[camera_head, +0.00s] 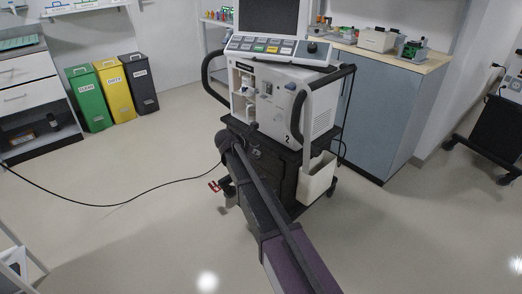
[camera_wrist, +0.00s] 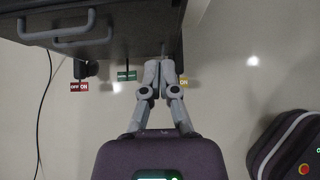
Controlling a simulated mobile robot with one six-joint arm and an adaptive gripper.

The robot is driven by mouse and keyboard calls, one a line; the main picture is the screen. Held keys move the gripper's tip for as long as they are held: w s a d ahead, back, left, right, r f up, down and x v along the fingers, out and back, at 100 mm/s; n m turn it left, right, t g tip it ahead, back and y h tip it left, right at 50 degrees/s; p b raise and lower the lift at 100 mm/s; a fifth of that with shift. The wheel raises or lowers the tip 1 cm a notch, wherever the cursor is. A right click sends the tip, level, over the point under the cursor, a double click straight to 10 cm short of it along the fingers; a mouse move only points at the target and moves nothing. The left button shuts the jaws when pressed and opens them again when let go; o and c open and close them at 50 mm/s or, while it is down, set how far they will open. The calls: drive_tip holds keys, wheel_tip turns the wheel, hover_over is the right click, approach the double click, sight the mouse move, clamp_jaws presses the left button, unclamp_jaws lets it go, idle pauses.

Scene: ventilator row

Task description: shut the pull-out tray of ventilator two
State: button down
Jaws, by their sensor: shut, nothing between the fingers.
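Ventilator two (camera_head: 287,115), a white unit marked 2 on a dark cart, stands in the middle of the head view. My arm crosses the cart front there and hides much of it. In the wrist view a dark cart front (camera_wrist: 120,45) fills the top left. Grey bar handles (camera_wrist: 55,36) stick out from it at the left. How far the tray stands out cannot be told. My gripper (camera_wrist: 159,64) is shut and empty, with its fingertips close to the right part of the dark front's lower edge. Whether they touch it is unclear.
Red (camera_wrist: 79,87), green (camera_wrist: 127,75) and yellow (camera_wrist: 184,83) tags sit low by the cart's wheels. A white bin (camera_head: 316,180) hangs on the cart's right side. A black cable (camera_head: 110,204) lies on the left floor. A grey cabinet (camera_head: 375,115) stands behind right.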

drive_tip(key=shift+s+a+r, duration=0.3)
drive_tip(key=shift+a+r, duration=0.1)
drive_tip(key=shift+r, duration=0.05)
drive_tip(key=s+d+f+m+g+y, duration=0.2)
drive_tip(key=s+d+m, duration=0.4)
drive_tip(key=s+m, duration=0.4)
drive_tip(key=s+d+f+m+g+y, duration=0.25)
drive_tip(key=s+d+m, duration=0.25)
drive_tip(key=s+m, duration=0.45)
drive_tip(key=s+d+f+m+g+y, duration=0.25)
drive_tip(key=s+d+m, duration=0.4)
drive_tip(key=s, duration=0.55)
wheel_tip(320, 180, up, 31)
drive_tip(key=a+p, duration=0.1)
drive_tip(key=p, duration=2.9)
drive_tip(key=shift+f+t, duration=0.15)
drive_tip(key=shift+t, duration=0.15)
drive_tip(key=shift+w, duration=0.1)
